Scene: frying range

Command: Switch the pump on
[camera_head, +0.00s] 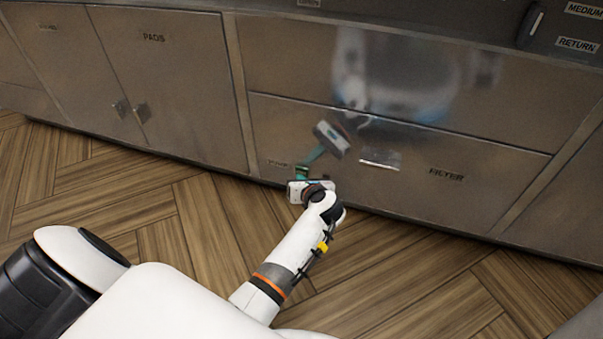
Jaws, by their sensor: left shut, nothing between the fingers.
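My left gripper (302,174) reaches the lower steel front of the range, its fingers shut and empty. A small dark label (278,163), too blurred to read surely, is just left of the fingertips. A small dark green patch shows right at the fingertips; I cannot tell whether it is the pump switch or part of the fingers. I cannot tell whether the fingers touch it, and the switch's position is not readable. My right gripper is not in view.
The drawer panel marked FILTER (446,175) has a bright handle (380,160) right of my gripper. Its shiny front mirrors my arm and body. Cabinet doors marked PADS (153,38) stand at the left. The wooden floor (400,270) is clear.

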